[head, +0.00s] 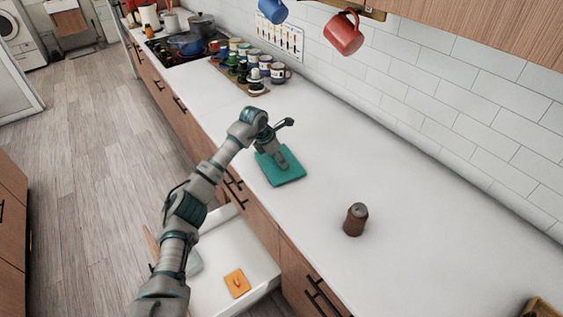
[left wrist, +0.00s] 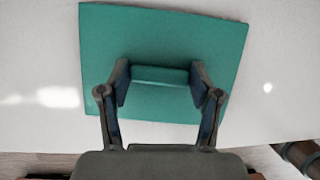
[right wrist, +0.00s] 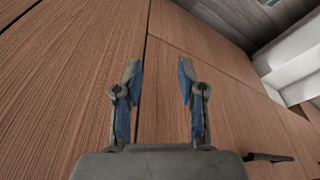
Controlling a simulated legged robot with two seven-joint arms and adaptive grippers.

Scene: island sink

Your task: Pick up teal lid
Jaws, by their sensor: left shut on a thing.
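The teal lid (head: 285,176) is a flat square with a raised bar handle. It is at the white counter's front edge in the head view, and I cannot tell whether it still touches the counter. My left gripper (head: 281,160) is over the lid. In the left wrist view the fingers of my left gripper (left wrist: 160,82) are at both ends of the handle of the teal lid (left wrist: 165,30), shut on it. My right gripper (right wrist: 160,80) is open and empty in the right wrist view, in front of wooden cabinet panels. It does not show in the head view.
A brown shaker (head: 355,220) stands on the counter to the right. Below the counter edge, an open white drawer (head: 255,262) holds an orange lid (head: 237,283). Several mugs (head: 254,70) stand farther back. Red (head: 343,34) and blue mugs hang above. The counter's middle is clear.

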